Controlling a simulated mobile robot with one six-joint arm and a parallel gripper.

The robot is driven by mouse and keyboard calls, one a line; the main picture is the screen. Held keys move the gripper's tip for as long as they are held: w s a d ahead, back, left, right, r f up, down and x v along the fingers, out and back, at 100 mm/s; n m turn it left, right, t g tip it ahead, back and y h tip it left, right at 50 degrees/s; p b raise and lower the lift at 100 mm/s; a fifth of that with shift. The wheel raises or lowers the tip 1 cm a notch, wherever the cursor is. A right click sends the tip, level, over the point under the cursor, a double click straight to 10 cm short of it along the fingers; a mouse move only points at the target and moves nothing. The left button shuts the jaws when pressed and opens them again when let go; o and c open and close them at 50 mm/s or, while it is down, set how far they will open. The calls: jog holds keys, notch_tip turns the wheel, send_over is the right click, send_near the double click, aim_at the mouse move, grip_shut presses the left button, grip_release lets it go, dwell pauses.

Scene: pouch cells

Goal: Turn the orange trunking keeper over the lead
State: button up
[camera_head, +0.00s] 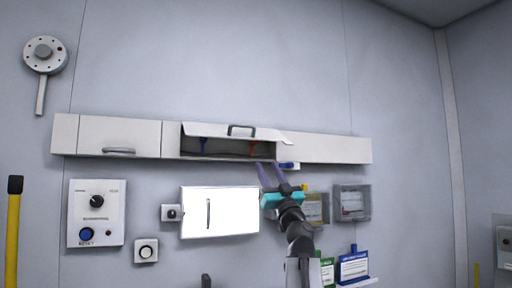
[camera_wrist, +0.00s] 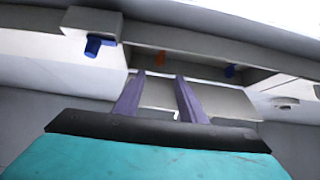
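The orange trunking keeper (camera_head: 252,149) hangs inside the open section of the white wall trunking (camera_head: 330,150). In the wrist view the keeper (camera_wrist: 160,58) is small, just beyond the gap between my fingertips. My gripper (camera_head: 268,166) has purple fingers, spread apart with nothing held between them, just below the trunking and slightly right of the keeper. Its fingers (camera_wrist: 160,76) point towards the opening, apart from the keeper. A blue keeper (camera_head: 203,145) is at the left of the same opening; it also shows in the wrist view (camera_wrist: 231,71). I cannot make out the lead clearly.
The raised trunking lid (camera_head: 215,131) with a dark handle overhangs the opening. A white box with a blue part (camera_head: 288,165) sits under the trunking, right of my fingers. A bright white panel (camera_head: 235,212) and a grey box (camera_head: 352,203) are on the wall below.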

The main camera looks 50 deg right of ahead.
jog(key=p+x, duration=0.3)
jog(key=x, duration=0.9)
jog(key=shift+w+r, duration=0.2)
jog(key=shift+r, duration=0.1)
jog(key=shift+d, duration=0.1)
grip_shut()
